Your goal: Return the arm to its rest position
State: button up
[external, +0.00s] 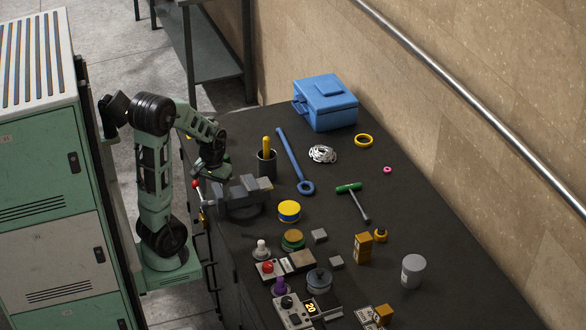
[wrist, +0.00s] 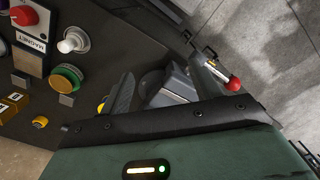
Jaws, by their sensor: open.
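My arm (external: 155,165) rises from its green base at the left of the black workbench and bends over at the elbow. My gripper (external: 213,178) points down at the bench's left edge, close to a grey vise (external: 240,197). In the wrist view my gripper (wrist: 163,76) has its two dark fingers apart, with the vise (wrist: 172,88) showing between and beyond them. Nothing is held between the fingers. Whether the gripper touches the vise cannot be told.
The vise's lever has a red ball (wrist: 234,84) close beside my gripper. A dark cup (external: 266,163) with a yellow-handled tool, a blue wrench (external: 294,160) and a yellow-and-blue round tin (external: 289,211) stand or lie nearby. Green cabinets (external: 50,170) stand left of my arm.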

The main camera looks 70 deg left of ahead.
jog(key=shift+m+y, duration=0.3)
jog(key=shift+m, duration=0.4)
jog(key=s, duration=0.4)
jog(key=shift+s+d+f, duration=0.2)
jog(key=shift+s, duration=0.05)
